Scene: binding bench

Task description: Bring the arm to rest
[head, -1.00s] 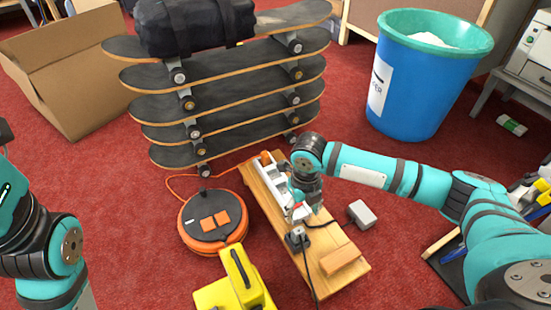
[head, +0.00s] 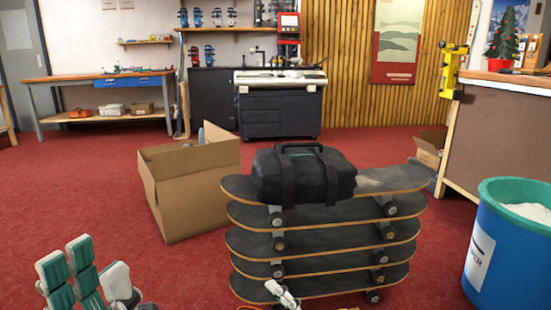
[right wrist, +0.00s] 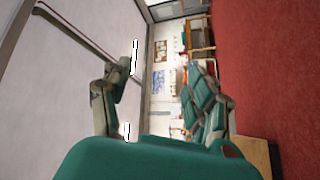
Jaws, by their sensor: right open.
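In the head view my left gripper (head: 88,275) is at the bottom left, its teal and white fingers pointing up, spread and with nothing between them. It is over the red floor, well to the left of the skateboard stack. My right gripper (right wrist: 162,105) shows in the right wrist view, with its teal fingers wide apart and empty. My right arm is not in the head view.
A stack of skateboards (head: 320,240) carries a black bag (head: 303,174). An open cardboard box (head: 190,187) stands behind left, a blue bin (head: 515,250) at right. A white power strip (head: 282,293) shows at the bottom edge. Red carpet (head: 90,195) is clear at left.

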